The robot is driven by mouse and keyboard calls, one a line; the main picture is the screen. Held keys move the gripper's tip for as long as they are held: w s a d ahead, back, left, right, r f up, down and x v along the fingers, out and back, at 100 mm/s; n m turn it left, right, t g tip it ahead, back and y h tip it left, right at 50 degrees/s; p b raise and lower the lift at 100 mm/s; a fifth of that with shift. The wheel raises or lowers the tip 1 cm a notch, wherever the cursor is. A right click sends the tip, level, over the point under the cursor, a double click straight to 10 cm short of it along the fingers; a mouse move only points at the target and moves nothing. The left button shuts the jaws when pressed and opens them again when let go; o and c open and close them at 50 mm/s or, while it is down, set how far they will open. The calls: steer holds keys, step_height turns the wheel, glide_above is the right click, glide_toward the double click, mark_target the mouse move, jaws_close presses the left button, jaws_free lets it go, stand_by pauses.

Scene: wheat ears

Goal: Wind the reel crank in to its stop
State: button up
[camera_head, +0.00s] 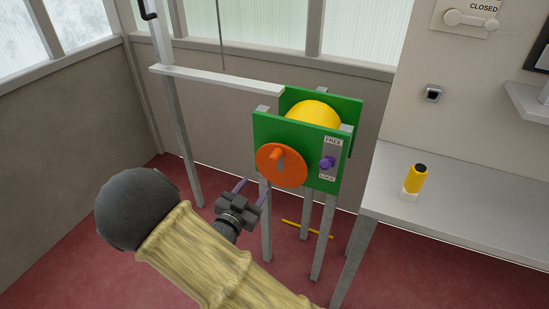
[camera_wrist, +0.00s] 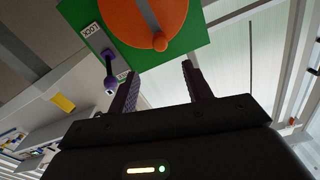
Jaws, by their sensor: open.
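The reel is a yellow drum (camera_head: 314,113) between green plates (camera_head: 262,127) on a grey metal stand. Its crank is an orange disc (camera_head: 290,178) on the front plate, with an orange knob (camera_head: 276,155) standing out from the disc's upper middle. In the wrist view the disc (camera_wrist: 125,14) and its knob (camera_wrist: 160,41) show at the top. A purple lever (camera_head: 327,163) sits between FREE and LOCK labels, right of the disc; it also shows in the wrist view (camera_wrist: 109,70). My gripper (camera_head: 251,190) is open and empty, below and left of the disc, apart from the knob.
A grey bench (camera_head: 450,205) stands at the right with a yellow and black cylinder (camera_head: 415,179) on a white base. A grey bar (camera_head: 215,80) runs from a post to the reel's top. A yellow stick (camera_head: 307,229) lies low behind the stand's legs.

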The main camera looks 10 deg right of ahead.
mark_target(272, 161)
steer(key=x, duration=1.4)
steer(key=shift+w+d+p, duration=0.1)
steer(key=shift+d+p, duration=0.05)
steer(key=shift+p, duration=0.15)
steer(key=shift+w+f, duration=0.1)
steer(key=shift+w, duration=0.2)
steer(key=shift+d, duration=0.1)
jaws_close()
